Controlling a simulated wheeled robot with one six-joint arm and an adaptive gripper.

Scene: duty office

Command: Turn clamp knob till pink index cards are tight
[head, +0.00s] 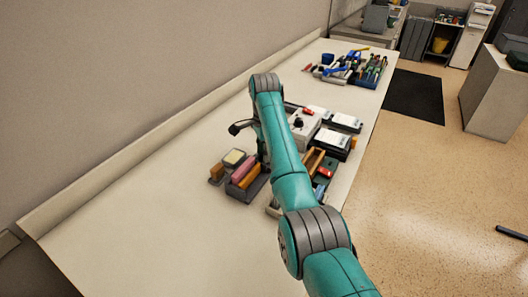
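A pink block-like stack (243,168), which may be the pink index cards, stands in a dark holder (257,186) on the long table, left of my arm. Orange-brown pieces stand beside it. I cannot make out a clamp knob on this holder; my arm covers its right side. A small black knob-like part (298,123) sits on a white box right of my arm. My gripper is mostly hidden behind my teal arm; a dark part (240,127) sticking out on the left may belong to it. Whether it is open or shut does not show.
The table (140,225) is bare at the left and front. Right of my arm are a white box (304,133), black-and-white boxes (331,140) and a tray with a red piece (323,172). Blue and green tools (345,68) lie at the far end. The right-hand floor is mostly open.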

